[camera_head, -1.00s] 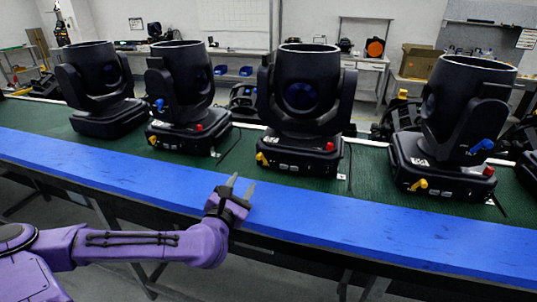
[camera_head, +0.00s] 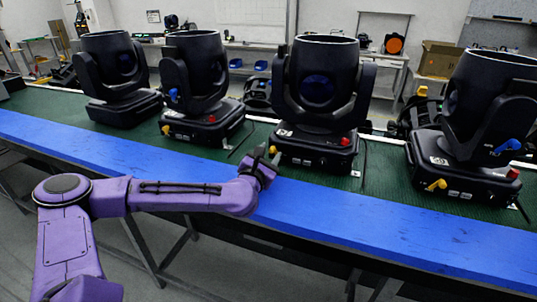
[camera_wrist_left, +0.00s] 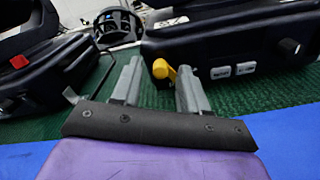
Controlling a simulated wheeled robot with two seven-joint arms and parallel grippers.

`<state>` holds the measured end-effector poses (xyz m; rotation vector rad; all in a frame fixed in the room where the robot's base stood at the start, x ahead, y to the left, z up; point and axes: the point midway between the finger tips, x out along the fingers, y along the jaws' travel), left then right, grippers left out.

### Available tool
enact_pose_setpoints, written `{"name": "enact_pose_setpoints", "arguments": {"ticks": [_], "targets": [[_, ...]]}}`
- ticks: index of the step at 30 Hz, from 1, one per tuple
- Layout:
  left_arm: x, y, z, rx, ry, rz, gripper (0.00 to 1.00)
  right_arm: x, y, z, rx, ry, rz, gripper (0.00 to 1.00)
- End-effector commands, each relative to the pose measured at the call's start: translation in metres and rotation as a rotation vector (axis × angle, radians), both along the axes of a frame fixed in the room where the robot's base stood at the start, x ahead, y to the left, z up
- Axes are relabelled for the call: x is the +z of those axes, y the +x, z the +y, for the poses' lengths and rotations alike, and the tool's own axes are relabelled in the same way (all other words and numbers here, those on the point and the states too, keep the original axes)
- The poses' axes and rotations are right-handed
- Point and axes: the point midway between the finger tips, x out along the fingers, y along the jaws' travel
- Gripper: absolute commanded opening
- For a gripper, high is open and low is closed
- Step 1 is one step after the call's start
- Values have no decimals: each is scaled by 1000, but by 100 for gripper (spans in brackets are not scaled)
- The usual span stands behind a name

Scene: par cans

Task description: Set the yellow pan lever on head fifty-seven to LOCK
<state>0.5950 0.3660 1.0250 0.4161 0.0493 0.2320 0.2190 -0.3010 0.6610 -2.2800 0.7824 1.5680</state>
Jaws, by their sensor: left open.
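Several black moving heads stand in a row on a green mat. The middle-right head (camera_head: 322,85) has a small yellow lever (camera_head: 272,150) at the left front corner of its base. My left gripper (camera_head: 268,158) is open in front of that corner. The LOCK marking and head numbers are too small to read. My right gripper is not in view.
A blue strip (camera_head: 350,215) runs along the bench front, clear of objects. The neighbouring head on the right (camera_head: 475,115) also has a yellow lever (camera_head: 437,185) and a blue lever (camera_head: 507,146). A red knob (camera_head: 345,141) sits on the middle-right base.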

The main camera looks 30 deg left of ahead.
Motion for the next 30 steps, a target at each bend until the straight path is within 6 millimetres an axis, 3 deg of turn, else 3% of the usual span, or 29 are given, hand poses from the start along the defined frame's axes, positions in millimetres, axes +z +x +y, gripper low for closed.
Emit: {"name": "enact_pose_setpoints", "arguments": {"ticks": [1, 2, 5, 6, 19, 30], "targets": [[0, 0, 0, 0, 0, 0, 44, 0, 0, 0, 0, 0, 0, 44], [0, 0, 0, 0, 0, 0, 37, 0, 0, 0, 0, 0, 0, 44], [0, 0, 0, 0, 0, 0, 5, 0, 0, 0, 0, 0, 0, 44], [0, 0, 0, 0, 0, 0, 0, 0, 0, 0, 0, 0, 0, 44], [1, 0, -2, -1, 64, 16, 0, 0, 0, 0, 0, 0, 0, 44], [4, 2, -11, -1, 345, 82, 0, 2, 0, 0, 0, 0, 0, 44]]}}
